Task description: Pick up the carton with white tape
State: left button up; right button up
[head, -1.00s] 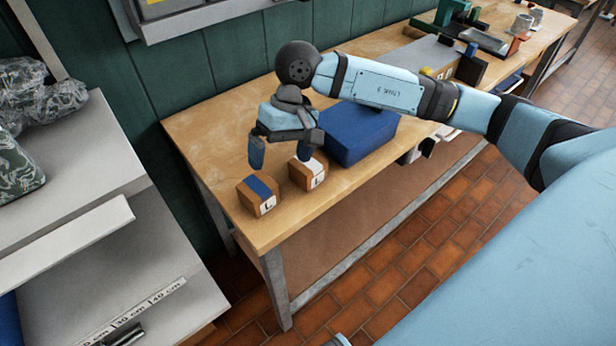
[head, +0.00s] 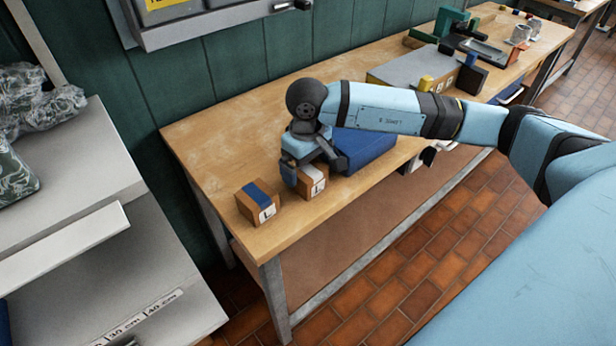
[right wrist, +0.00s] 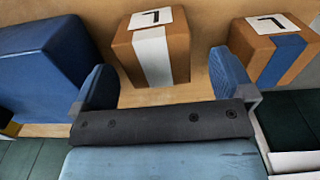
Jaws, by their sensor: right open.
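The carton with white tape (head: 313,187) is a small brown box with an "L" label, near the left end of the wooden bench. It also shows in the right wrist view (right wrist: 152,50), upright, in the gap between the two blue fingers. My right gripper (head: 316,172) is open and sits over this carton, partly hiding it in the head view. In the right wrist view the gripper (right wrist: 166,82) holds nothing. I cannot tell how far the fingers reach down beside the carton. A similar carton with blue tape (head: 258,203) stands to its left. My left gripper is not in view.
A large blue box (head: 365,152) stands close to the right of the white-taped carton, near one finger. The wooden bench (head: 215,150) is clear behind the cartons. A grey shelf (head: 60,185) stands at the left. Tools and a grey-topped box (head: 412,68) are farther right.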

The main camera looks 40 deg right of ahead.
aim_at(308, 169)
notch_tip(308, 169, down, 4)
jog(key=shift+w+d+f, duration=0.1)
jog(key=shift+d+f, duration=0.05)
jog(key=shift+f, duration=0.1)
jog(key=c, duration=1)
jog(key=shift+c, duration=0.5)
jog(key=shift+r, duration=0.15)
